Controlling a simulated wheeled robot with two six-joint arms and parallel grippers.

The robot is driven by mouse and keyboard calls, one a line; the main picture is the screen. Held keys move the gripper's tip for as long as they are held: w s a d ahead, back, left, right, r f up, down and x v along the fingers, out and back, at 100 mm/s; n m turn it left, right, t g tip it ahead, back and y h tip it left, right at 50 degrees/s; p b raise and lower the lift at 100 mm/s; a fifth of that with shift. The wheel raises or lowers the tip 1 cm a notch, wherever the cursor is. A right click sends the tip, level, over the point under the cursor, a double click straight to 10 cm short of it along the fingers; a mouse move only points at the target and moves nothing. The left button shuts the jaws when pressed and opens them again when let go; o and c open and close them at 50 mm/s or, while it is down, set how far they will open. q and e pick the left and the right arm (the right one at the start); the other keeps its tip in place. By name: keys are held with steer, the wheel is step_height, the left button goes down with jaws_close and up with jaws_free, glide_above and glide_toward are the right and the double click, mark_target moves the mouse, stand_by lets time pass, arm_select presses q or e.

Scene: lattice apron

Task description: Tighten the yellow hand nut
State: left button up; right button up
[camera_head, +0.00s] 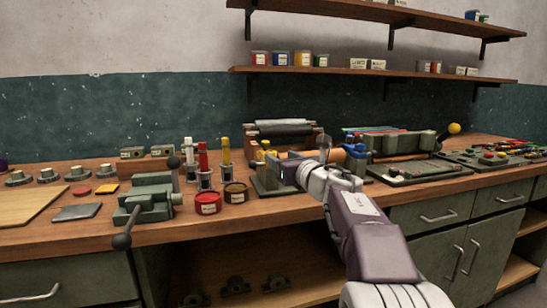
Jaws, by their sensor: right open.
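My right arm enters from the lower right, and its gripper (287,173) is over the bench at a grey device with dark rollers (284,131). The fingers are hard to make out against the device, but the gripper is open. I cannot tell for sure which part is the yellow hand nut. A small yellow part (264,146) shows at the left of the rollers, just behind my gripper. A yellow ball-shaped knob (454,128) stands at the back right, well apart from my gripper. My arm hides part of the device. My left gripper is not in view.
A green vise (149,200) with a dark handle stands at the front left. Red and dark tins (207,203) and upright tools with red and yellow tops (203,160) stand left of my gripper. Flat trays (424,172) lie to the right. Shelves (380,76) hang above.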

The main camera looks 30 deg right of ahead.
mark_target(273, 153)
steer(key=w, duration=0.5)
steer(key=shift+w+d, duration=0.1)
steer(key=shift+d, duration=0.15)
jaws_close()
steer(key=shift+a+f, duration=0.1)
steer(key=shift+h, duration=0.3)
